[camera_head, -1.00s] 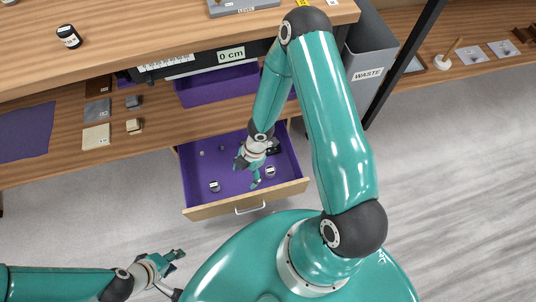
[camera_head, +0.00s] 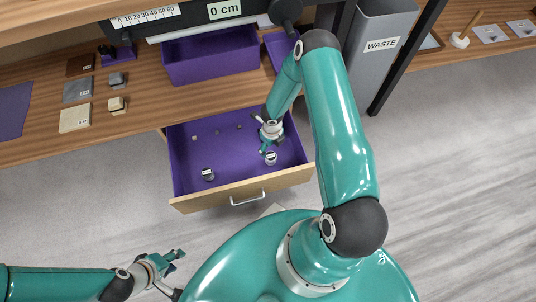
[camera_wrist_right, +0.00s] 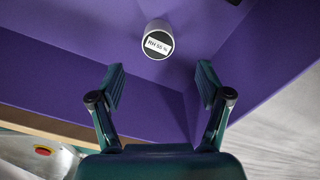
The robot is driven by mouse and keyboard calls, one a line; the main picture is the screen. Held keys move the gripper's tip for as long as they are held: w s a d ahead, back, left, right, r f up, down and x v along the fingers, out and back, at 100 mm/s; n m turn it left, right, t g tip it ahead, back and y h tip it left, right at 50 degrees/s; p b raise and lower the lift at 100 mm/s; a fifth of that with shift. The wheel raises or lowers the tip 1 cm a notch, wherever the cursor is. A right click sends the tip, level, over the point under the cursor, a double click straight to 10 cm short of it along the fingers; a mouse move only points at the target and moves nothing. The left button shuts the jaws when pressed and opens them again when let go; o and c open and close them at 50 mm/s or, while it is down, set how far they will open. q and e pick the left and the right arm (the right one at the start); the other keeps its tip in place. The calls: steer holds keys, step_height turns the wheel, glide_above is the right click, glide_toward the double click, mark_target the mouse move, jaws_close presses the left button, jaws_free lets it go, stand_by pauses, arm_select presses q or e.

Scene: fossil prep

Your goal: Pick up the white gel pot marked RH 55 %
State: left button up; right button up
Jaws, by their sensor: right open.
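The white gel pot marked RH 55 % (camera_wrist_right: 148,30) stands in the purple-lined drawer, its dark top and label showing in the right wrist view. My right gripper (camera_wrist_right: 160,78) is open and empty. The pot is apart from it, beyond and between its fingertips in that view. In the head view my right gripper (camera_head: 268,143) is inside the drawer, beside a small pot (camera_head: 271,159) whose label is too small to read. Another pot (camera_head: 208,175) stands further left. My left gripper (camera_head: 172,260) is outside the drawer at lower left, its fingers apart and empty.
The open drawer (camera_head: 245,190) has a wooden front with a handle. Several tiny items lie towards its back. A purple bin (camera_head: 212,60) stands on the bench behind. Sample blocks (camera_head: 75,118) lie on the bench at left. The waste bin (camera_head: 385,25) stands at right.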

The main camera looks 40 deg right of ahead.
step_height(320, 180, down, 4)
steer(key=shift+r+b, duration=0.15)
steer(key=shift+b, duration=0.25)
steer(key=f+b, duration=0.1)
steer(key=f, duration=0.1)
steer(key=f+b, duration=0.1)
steer(key=f, duration=0.2)
steer(key=shift+w+a, duration=0.15)
steer(key=shift+w, duration=0.05)
steer(key=c, duration=1.2)
